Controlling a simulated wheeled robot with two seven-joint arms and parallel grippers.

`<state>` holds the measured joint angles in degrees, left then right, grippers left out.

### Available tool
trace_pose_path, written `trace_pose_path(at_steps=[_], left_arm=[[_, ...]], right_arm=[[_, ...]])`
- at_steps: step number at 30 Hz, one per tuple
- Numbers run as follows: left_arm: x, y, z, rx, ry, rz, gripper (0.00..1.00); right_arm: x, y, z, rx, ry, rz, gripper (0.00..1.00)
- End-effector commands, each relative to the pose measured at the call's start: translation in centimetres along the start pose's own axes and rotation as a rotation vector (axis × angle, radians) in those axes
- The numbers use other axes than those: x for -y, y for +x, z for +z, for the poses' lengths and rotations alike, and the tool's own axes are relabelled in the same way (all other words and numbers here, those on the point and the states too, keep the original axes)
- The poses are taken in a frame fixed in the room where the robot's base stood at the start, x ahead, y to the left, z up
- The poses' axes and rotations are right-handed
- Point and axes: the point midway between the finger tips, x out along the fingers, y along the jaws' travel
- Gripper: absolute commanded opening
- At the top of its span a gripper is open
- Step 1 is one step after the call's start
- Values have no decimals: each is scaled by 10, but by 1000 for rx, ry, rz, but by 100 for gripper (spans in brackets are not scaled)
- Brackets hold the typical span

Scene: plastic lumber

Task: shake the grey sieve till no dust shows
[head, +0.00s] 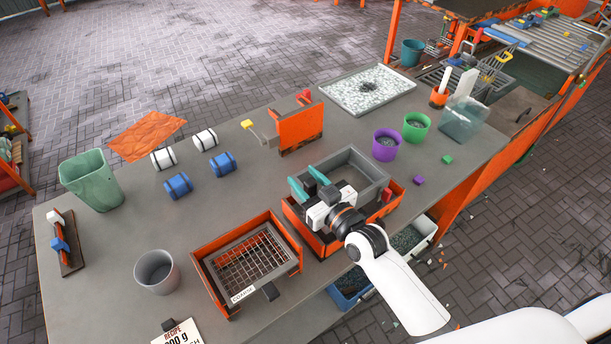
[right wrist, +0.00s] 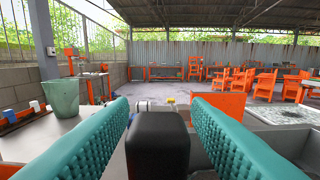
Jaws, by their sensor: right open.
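One grey sieve (head: 285,262) with a coarse wire mesh and a "COARSE" label sits in an orange frame at the front of the bench. A second grey, deep-walled sieve or box (head: 372,164) sits in another orange frame to its right; its floor looks plain grey and I cannot make out dust. My right gripper (head: 312,182) is over the left side of this second one, its teal fingers apart. In the right wrist view the fingers (right wrist: 160,112) are spread wide, with a dark block between them; I cannot tell what it is. My left gripper is out of view.
A grey cup (head: 157,272), green bin (head: 91,181) and blue and white rollers (head: 178,185) stand to the left. Behind are an orange upright block (head: 300,127) and a speckled tray (head: 367,91). Purple (head: 386,145) and green (head: 416,127) pots stand right.

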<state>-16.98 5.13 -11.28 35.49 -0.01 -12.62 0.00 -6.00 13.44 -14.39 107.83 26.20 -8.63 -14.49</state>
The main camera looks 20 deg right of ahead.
Motion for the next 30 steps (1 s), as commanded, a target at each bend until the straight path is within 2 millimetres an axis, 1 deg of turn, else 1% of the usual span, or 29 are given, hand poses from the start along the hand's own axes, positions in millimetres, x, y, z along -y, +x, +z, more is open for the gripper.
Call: trace_pose_path(at_steps=[3, 9, 10, 15, 18, 24, 26, 30], left_arm=[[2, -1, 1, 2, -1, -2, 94], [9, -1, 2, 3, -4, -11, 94], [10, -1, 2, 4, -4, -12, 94], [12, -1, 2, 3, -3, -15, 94], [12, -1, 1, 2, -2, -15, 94], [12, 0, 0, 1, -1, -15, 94], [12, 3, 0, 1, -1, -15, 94], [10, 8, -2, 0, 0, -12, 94]], right_arm=[[0, 4, 0, 1, 0, 0, 44], [0, 4, 0, 0, -1, 0, 44], [0, 4, 0, 0, -1, 0, 42], [0, 4, 0, 0, 0, 0, 14], [0, 4, 0, 0, 0, 0, 0], [3, 4, -1, 0, -2, 0, 0], [10, 4, -2, -1, -6, 1, 0], [31, 4, -3, -1, -8, 1, 0]])
